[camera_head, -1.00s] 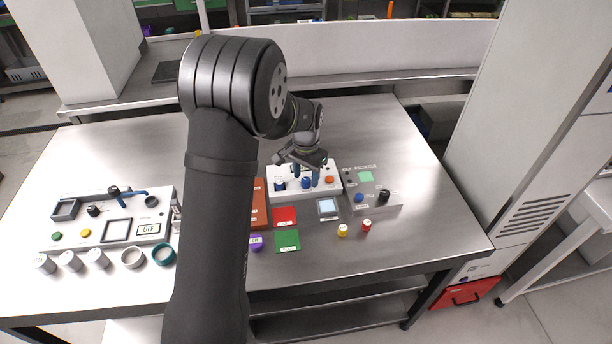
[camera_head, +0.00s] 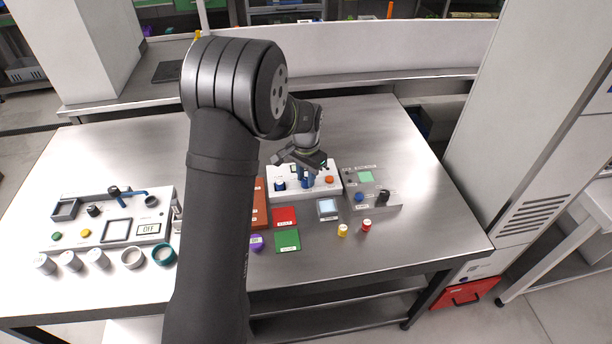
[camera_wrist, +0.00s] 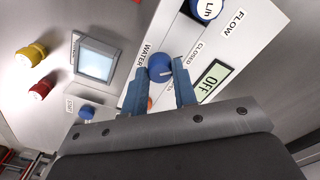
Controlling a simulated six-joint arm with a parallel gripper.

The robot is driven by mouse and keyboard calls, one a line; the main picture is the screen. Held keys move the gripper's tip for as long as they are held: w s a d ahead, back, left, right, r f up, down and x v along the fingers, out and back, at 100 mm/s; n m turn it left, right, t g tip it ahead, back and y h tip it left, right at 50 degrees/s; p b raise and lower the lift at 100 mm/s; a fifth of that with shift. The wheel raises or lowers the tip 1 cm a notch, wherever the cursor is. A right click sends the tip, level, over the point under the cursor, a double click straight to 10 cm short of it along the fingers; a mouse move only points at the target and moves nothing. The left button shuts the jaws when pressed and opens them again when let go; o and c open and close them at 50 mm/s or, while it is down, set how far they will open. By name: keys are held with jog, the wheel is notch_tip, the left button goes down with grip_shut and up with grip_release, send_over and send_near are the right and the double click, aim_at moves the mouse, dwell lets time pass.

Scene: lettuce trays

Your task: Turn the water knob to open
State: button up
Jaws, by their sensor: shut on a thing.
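The blue water knob (camera_wrist: 160,67) sits on a white panel (camera_wrist: 267,48), beside the "WATER" and "CLOSED" labels. A short white line on the knob points to the right in the wrist view. My gripper (camera_wrist: 160,82) is shut on the knob, one blue finger on each side. In the head view my gripper (camera_head: 306,178) is down at the panel, and its fingers partly hide the knob. The panel's display (camera_wrist: 213,81) reads "OFF".
A second blue knob (camera_wrist: 205,8) labelled "FLOW" is close by on the same panel. An orange button (camera_head: 329,180) is right of the gripper. Yellow (camera_head: 343,230) and red (camera_head: 366,225) pieces stand near the front. A grey panel (camera_head: 390,202) is at right.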

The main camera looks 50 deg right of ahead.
jog(key=m, duration=0.3)
jog(key=shift+m, duration=0.4)
jog(key=m, duration=0.4)
jog(key=shift+m, duration=0.3)
jog(key=m, duration=0.4)
jog(key=shift+m, duration=2.4)
jog(key=o, duration=1)
